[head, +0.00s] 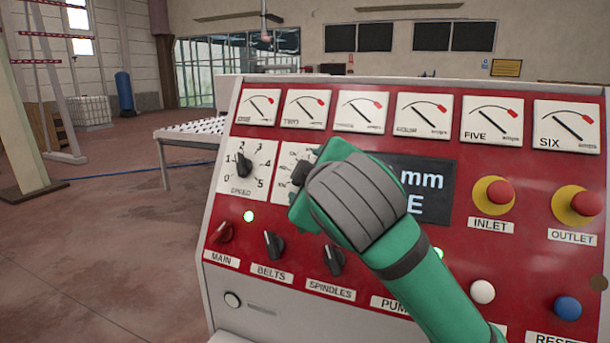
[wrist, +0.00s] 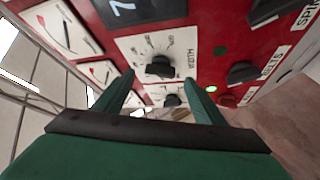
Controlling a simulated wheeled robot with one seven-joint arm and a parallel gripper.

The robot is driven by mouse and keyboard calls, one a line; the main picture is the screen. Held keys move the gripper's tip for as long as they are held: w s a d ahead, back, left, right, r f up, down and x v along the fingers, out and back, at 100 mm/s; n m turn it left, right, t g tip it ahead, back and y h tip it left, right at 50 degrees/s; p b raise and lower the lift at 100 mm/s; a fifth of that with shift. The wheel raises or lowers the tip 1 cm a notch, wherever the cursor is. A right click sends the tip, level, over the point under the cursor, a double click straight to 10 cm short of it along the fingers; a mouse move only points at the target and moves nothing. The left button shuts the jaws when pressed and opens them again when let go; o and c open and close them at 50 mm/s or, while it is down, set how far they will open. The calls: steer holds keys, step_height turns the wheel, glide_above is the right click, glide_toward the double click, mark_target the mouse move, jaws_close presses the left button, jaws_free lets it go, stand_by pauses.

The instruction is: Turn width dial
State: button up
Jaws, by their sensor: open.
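The width dial (wrist: 160,67) is a black knob on a white scale plate on the red control panel. In the wrist view it shows between and just beyond my gripper's fingertips (wrist: 158,78). The fingers are open, one to each side of the knob's line, with nothing between them; I cannot tell whether they touch or reach around it. In the head view the width dial (head: 301,172) is partly hidden behind my green gripper (head: 303,205), and its label is covered. The display (head: 432,187) beside it is partly covered, showing "mm".
The speed dial (head: 244,165) is close to the left. Below are the main (head: 222,232), belts (head: 273,245) and spindles (head: 334,260) knobs. Inlet (head: 500,193) and outlet (head: 586,203) red buttons are at right. Gauges (head: 360,111) line the top. Floor at left is open.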

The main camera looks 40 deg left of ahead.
steer(key=v, duration=0.5)
steer(key=shift+s+d+r, duration=0.1)
steer(key=shift+s+d, duration=0.15)
stand_by(0.3)
